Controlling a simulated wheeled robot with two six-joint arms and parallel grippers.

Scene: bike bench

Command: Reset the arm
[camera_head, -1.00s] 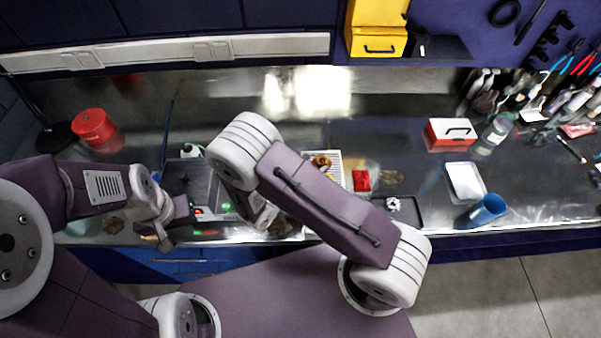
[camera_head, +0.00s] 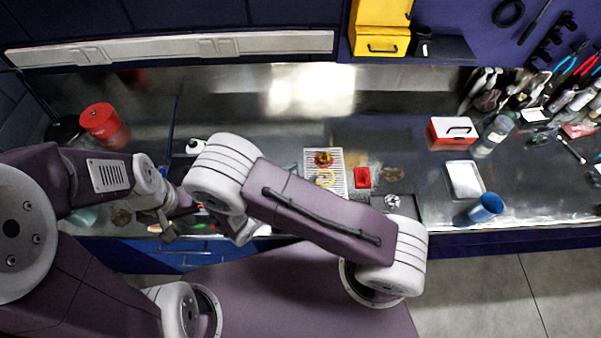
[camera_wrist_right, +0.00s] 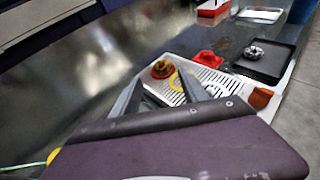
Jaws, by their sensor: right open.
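My right arm (camera_head: 315,218) is bent across the middle of the head view, in front of the bench. Its gripper is hard to make out there behind the arm. In the right wrist view my right gripper (camera_wrist_right: 160,92) is open, its two grey fingers spread with nothing held. Beyond them is a white slotted tray (camera_wrist_right: 215,88) with a red and gold round part (camera_wrist_right: 162,68) and a yellow ring. My left gripper (camera_head: 168,228) hangs at the bench's front edge at left; its jaw opening is too small to judge.
A red tray (camera_head: 362,177) and a dark tray with a silver part (camera_head: 393,201) lie right of the white tray. Farther right are a red and white box (camera_head: 452,130), a white tray (camera_head: 465,180) and a blue cup (camera_head: 486,207). A red can (camera_head: 103,122) stands at left.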

